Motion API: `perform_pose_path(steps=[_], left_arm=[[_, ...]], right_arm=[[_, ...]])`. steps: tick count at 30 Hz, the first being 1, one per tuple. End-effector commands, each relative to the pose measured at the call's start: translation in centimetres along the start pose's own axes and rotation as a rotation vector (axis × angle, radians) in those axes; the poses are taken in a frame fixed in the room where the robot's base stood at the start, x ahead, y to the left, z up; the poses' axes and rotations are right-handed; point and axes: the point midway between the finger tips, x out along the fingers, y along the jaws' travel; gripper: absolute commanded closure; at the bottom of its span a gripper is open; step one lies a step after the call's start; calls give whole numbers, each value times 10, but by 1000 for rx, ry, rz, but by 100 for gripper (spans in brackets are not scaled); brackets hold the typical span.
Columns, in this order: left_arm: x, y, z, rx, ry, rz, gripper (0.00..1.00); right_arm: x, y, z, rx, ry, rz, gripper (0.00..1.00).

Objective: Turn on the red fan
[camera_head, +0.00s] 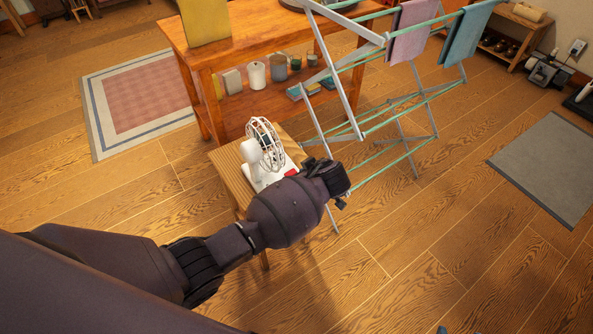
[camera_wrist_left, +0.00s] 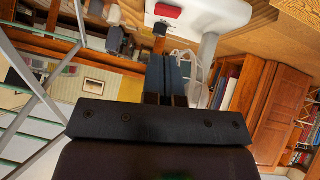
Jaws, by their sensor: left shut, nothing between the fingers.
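A white fan (camera_head: 254,162) with a round wire cage stands upright on a small wooden stool (camera_head: 228,163). A red patch (camera_head: 291,172) shows on the right side of its base. My left arm reaches in from the left, and my left gripper (camera_head: 326,172) is just right of the fan base, partly hidden by its own wrist. In the left wrist view the scene is upside down: the shut, empty fingers (camera_wrist_left: 167,80) point toward the fan base (camera_wrist_left: 215,12), with the red button (camera_wrist_left: 167,11) beyond their tips. I cannot tell whether they touch the fan.
A drying rack (camera_head: 350,95) with hanging towels stands close behind and right of the stool. A wooden shelf table (camera_head: 230,50) is behind it. A pink rug (camera_head: 135,95) lies at left and a grey mat (camera_head: 548,165) at right. The front right floor is clear.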

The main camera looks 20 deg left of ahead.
Motion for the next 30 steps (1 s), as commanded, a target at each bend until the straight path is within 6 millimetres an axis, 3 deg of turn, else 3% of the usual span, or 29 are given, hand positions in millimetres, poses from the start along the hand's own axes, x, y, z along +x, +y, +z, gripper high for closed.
perform_pose_path(steps=[8, 21, 30], left_arm=[[6, 0, 0, 3, 1, 0, 100], [74, -1, 3, 7, -1, -3, 100], [99, -1, 2, 5, -2, 0, 100]], right_arm=[[1, 1, 2, -4, -3, 0, 35], [11, -1, 16, -11, -18, -7, 35], [17, -3, 13, -13, -13, -11, 35]])
